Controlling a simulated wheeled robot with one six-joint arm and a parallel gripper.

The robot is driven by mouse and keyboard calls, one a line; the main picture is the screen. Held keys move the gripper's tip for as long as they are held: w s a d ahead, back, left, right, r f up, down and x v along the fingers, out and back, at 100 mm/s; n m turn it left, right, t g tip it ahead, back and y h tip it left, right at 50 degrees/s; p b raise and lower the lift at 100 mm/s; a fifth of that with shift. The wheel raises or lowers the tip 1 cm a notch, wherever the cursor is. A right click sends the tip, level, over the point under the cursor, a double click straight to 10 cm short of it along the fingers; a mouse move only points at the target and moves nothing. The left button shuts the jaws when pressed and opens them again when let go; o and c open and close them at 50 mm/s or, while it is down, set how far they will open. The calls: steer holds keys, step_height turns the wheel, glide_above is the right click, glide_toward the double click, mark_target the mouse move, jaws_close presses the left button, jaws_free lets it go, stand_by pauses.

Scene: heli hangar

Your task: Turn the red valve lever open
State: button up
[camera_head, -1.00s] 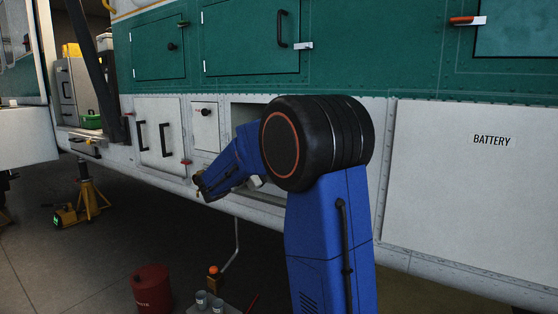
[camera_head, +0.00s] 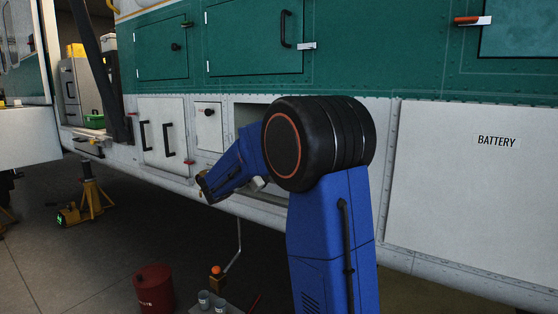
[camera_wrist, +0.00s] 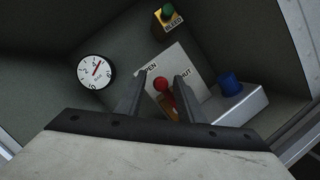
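The red valve lever (camera_wrist: 162,85) shows in the wrist view as a red round knob with more red below it. It stands in front of a pale plate (camera_wrist: 185,62) lettered OPEN at left and, partly covered by a finger, what reads as SHUT at right. My gripper (camera_wrist: 161,75) is open, with its two dark fingers on either side of the lever. I see a gap beside the knob, but cannot tell whether a finger touches the lever lower down. In the head view my arm hides the lever and my gripper fingers.
A round white gauge (camera_wrist: 96,72) sits left of the plate. A green BLEED knob on a yellow block (camera_wrist: 168,17) is above, and a blue cap (camera_wrist: 230,84) on a grey box is at right. Recess walls surround them. A red bin (camera_head: 154,290) stands on the floor.

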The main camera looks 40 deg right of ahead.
steer(key=shift+a, duration=0.1)
steer(key=s+a+f, duration=0.1)
steer(key=a+f, duration=0.2)
steer(key=a, duration=1.4)
steer(key=s+d+f+m+y, duration=0.1)
steer(key=s+f+y, duration=0.2)
steer(key=s, duration=0.4)
steer(key=s+d+f+m+g+y, duration=0.1)
steer(key=s+f+m+y, duration=0.2)
steer(key=s, duration=0.4)
steer(key=s+d+f+y, duration=0.1)
steer(key=s+f+y, duration=0.25)
steer(key=s, duration=0.35)
steer(key=s+a+f+m+t+y, duration=0.4)
steer(key=s+a+f+y, duration=0.6)
steer(key=s+a, duration=0.3)
steer(key=shift+s+a+m+t, duration=0.25)
steer(key=shift+a+m+t, duration=0.15)
steer(key=shift+a+m, duration=0.6)
